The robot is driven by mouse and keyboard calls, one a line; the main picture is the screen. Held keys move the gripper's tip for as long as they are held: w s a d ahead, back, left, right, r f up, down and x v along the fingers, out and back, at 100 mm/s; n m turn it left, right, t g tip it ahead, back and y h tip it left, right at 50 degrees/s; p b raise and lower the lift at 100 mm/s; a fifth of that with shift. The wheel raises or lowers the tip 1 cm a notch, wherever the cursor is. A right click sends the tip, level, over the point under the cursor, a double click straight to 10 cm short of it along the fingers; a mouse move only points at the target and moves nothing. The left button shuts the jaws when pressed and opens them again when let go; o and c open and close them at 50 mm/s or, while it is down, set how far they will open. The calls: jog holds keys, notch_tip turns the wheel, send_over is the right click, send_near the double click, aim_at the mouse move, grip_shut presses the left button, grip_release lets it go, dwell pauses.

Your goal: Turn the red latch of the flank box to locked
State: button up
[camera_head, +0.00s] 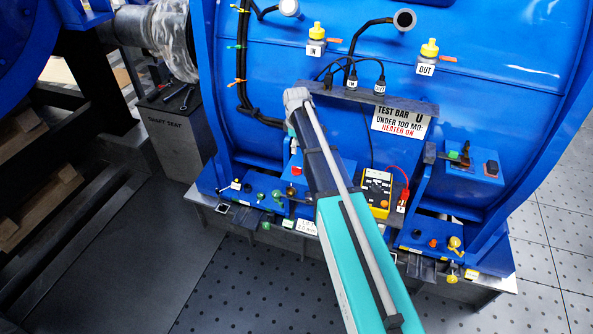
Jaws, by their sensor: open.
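A blue box (473,165) sticks out from the right flank of the big blue motor housing. It carries a small dark part with a green end (460,156) and a black knob (491,168). A small red part (297,171) shows on another blue box (318,163) low at the housing's middle, partly behind my arm. I cannot tell which of these is the flank box, or whether the red part is the latch or how it is turned. My teal arm rises from the lower right to a grey joint in front of the housing. My gripper is not visible.
A yellow multimeter (376,191) with red leads stands right of my arm. Valves and knobs line the base. A tool stand (178,125) is at left. Floor in front looks clear.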

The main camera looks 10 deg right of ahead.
aim_at(297, 167)
jog(key=shift+f+b, duration=4.95)
jog(key=shift+f, duration=0.25)
jog(key=shift+c, duration=0.3)
grip_shut()
